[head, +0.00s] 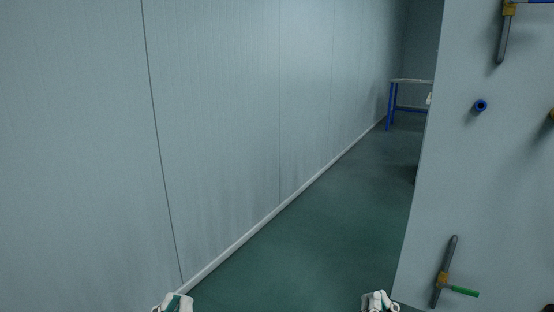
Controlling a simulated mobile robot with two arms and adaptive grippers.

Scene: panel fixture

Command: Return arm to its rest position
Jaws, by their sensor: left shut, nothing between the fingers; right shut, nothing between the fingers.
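My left gripper (173,303) shows at the bottom edge of the head view, left of the middle. My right gripper (379,302) shows at the bottom edge, right of the middle, close to the lower left edge of the panel. Only the upper ends of both grippers are in view; the arms are cut off by the frame. Both are shut with nothing held, and both appear apart from the panel and the wall.
A grey panel (450,180) stands at the right, with a lever with a green handle (443,275), a blue round knob (480,105) and an upper lever (503,38). A pale wall (220,110) runs along the left. Green floor (330,220) lies clear between them. A blue-legged table (410,81) stands far back.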

